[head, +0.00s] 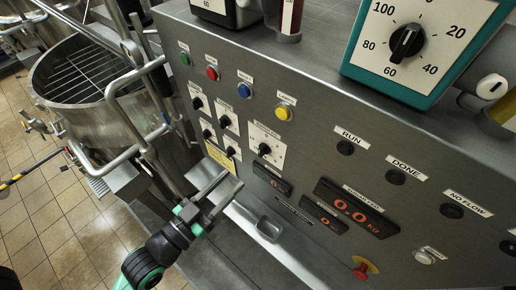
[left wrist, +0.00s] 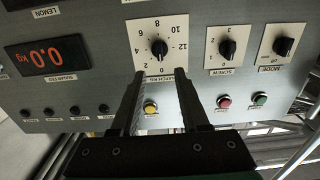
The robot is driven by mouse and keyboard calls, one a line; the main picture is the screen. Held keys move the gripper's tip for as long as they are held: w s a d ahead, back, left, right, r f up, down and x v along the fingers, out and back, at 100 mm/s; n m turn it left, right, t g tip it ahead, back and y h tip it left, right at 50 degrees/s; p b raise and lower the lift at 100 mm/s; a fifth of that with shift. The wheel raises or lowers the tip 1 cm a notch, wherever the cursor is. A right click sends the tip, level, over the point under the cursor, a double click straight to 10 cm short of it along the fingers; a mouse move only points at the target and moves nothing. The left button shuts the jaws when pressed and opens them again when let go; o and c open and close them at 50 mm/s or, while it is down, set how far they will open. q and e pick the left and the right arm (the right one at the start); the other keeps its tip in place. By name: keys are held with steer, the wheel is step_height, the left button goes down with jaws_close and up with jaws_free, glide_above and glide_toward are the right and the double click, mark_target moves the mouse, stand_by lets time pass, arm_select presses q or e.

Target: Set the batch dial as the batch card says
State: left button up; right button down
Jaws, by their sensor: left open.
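The batch dial (left wrist: 159,47) is a black knob on a white plate with a scale from 0 to 12. It appears upside down in the left wrist view, and its exact setting is too small to read. In the head view the dial (head: 265,149) is on the grey panel. A yellow card (head: 219,157) hangs left of it, its text unreadable; I cannot tell if it is the batch card. My left gripper (head: 230,183) is open and empty, below the dial and apart from it. In the left wrist view its fingertips (left wrist: 159,75) point toward the dial.
Red (head: 212,73), blue (head: 244,90) and yellow (head: 284,113) buttons and smaller knobs share the panel. A red display (head: 354,212) reads 0.0 kg. A steel vessel (head: 85,75) with rails stands at left.

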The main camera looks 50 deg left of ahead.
mark_target(259, 153)
arm_select(q)
steer(key=w, duration=0.3)
steer(key=w+a, duration=0.1)
steer(key=w, duration=0.5)
steer(key=shift+w+a+r, duration=0.1)
steer(key=shift+w+a, duration=0.1)
steer(key=shift+w, duration=0.15)
steer(key=shift+w+a, duration=0.1)
steer(key=shift+w, duration=0.55)
jaws_close()
